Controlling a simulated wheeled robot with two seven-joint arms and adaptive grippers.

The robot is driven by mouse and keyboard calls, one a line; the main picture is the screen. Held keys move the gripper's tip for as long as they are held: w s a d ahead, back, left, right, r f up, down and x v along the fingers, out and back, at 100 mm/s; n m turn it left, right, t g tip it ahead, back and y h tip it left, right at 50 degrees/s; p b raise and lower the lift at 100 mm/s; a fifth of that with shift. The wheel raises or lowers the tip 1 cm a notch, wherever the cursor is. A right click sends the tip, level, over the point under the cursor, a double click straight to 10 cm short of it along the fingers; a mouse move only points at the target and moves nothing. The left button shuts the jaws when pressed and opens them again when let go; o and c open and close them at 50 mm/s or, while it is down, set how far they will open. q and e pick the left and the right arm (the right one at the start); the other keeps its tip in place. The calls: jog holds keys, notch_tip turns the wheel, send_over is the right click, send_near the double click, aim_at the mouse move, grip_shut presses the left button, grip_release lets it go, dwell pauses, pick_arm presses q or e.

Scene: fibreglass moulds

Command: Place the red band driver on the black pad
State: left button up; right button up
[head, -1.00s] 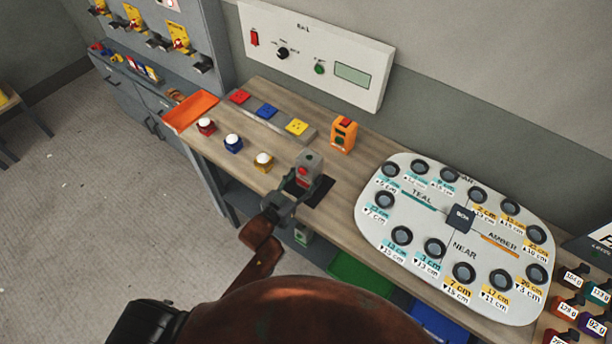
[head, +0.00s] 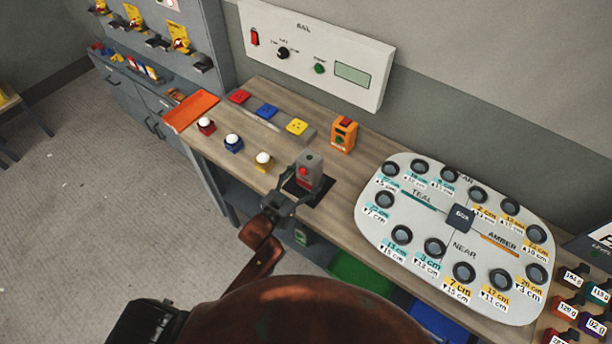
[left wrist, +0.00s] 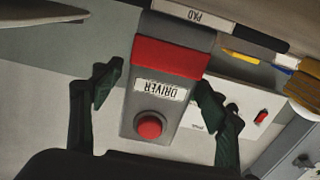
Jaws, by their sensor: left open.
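The driver (head: 309,172) is a grey block with a red band and a red button. It stands upright on the black pad (head: 318,198) near the bench's front edge. The left wrist view shows the red band (left wrist: 170,57), a DRIVER label and the pad's edge with its PAD label (left wrist: 190,15). My left gripper (head: 290,197) is open at the driver's near side. In the left wrist view its fingers (left wrist: 155,95) stand on either side of the driver's lower-pictured part, the right one very close to it. My right gripper is out of view.
An orange box (head: 343,135) stands behind the driver. Knobbed blocks in red, blue and yellow (head: 264,161) sit to the left, with an orange tray (head: 191,111) beyond. A large white board with dark round wells (head: 420,205) fills the right side.

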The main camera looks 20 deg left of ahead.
pick_arm(q)
jog(key=v, duration=1.2)
jog(key=shift+w, duration=0.1)
dwell(1.9)
